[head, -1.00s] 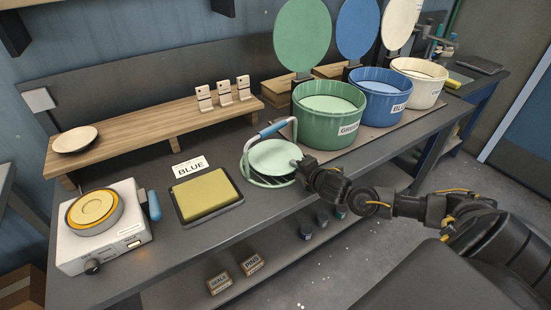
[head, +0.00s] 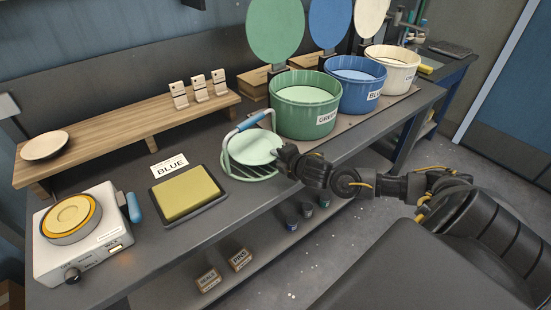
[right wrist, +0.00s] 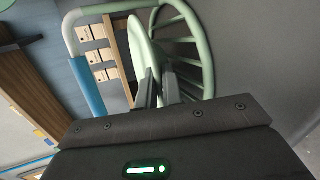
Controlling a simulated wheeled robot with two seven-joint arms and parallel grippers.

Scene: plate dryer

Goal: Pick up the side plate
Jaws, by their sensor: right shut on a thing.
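The side plate (head: 256,147) is a pale green disc leaning in a round green wire rack (head: 236,171) with a blue-sleeved handle (head: 251,122). My right gripper (head: 285,155) is at the plate's right edge. In the right wrist view the plate shows nearly edge-on (right wrist: 139,48), and the fingers (right wrist: 159,92) are shut on its rim, with the rack's bars (right wrist: 190,50) just beyond. The plate is still within the rack's outline; whether it touches the bars I cannot tell. My left gripper is not in view.
Green (head: 306,112), blue (head: 362,92) and cream (head: 405,72) tubs with raised lids stand behind. A yellow pad (head: 187,197), a white heater unit (head: 85,245) and a wooden shelf (head: 125,130) with a cream dish (head: 45,146) lie to the left.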

